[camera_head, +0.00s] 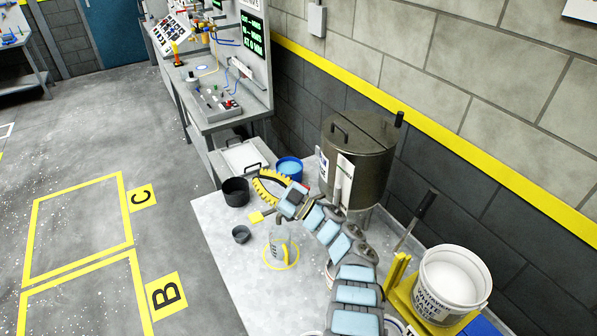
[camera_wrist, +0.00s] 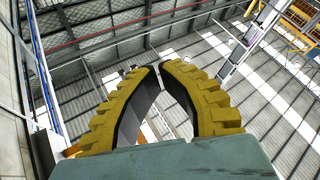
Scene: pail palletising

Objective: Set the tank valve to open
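The tank (camera_head: 368,160) is a steel drum with a handled lid, standing on legs by the wall. My gripper (camera_head: 262,186) has yellow ribbed fingers and is left of the tank, above the grey work surface.
A black pot (camera_head: 236,191), a blue tub (camera_head: 289,168) and a small dark cup (camera_head: 241,234) are near my gripper. A white pail (camera_head: 451,282) is at right. A control bench (camera_head: 215,115) is behind. Floor at left is clear.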

